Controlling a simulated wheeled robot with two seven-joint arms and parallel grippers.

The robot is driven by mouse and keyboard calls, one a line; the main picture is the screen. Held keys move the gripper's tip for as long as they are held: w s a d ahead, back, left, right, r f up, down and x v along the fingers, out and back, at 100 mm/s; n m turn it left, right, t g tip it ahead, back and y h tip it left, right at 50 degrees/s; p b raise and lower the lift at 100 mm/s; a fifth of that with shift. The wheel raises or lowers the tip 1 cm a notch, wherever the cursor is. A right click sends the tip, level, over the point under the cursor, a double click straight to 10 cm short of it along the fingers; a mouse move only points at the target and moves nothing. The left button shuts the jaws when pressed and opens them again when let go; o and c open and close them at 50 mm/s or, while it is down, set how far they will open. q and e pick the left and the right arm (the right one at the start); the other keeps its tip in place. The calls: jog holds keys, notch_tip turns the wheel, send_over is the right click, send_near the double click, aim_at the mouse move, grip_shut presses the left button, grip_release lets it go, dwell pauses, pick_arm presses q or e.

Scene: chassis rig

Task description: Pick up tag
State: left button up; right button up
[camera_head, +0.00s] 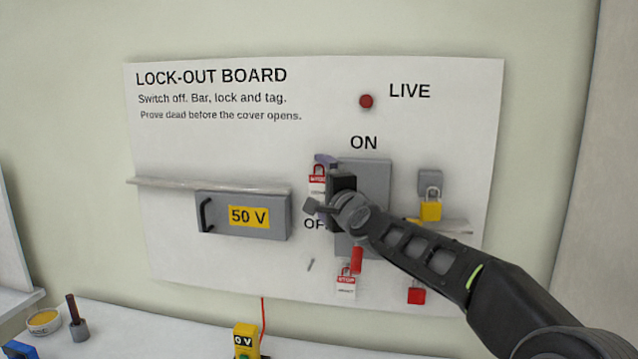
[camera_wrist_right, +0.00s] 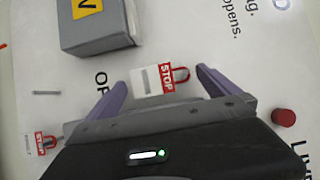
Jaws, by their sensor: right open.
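A red and white STOP tag (camera_head: 317,179) hangs on the board beside the grey switch box, left of its upper part. It also shows in the right wrist view (camera_wrist_right: 152,80), between the two purple fingers. My right gripper (camera_head: 316,184) is open around the tag's place; I cannot tell whether the fingers reach past it. It also shows in the right wrist view (camera_wrist_right: 161,80). A second STOP tag (camera_head: 346,284) hangs lower on the board, and shows at the left of the wrist view (camera_wrist_right: 40,144). My left gripper is not in view.
The switch box (camera_head: 373,178) is partly hidden by my right arm. A 50 V cover box (camera_head: 218,215) is on the left under a ledge (camera_head: 215,185). Yellow (camera_head: 430,210) and red (camera_head: 416,295) padlocks hang at the right. A yellow meter (camera_head: 246,338) stands below.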

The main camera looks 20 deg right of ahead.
jog(key=shift+c, duration=0.2)
dwell(0.3)
jog(key=c, duration=1.2)
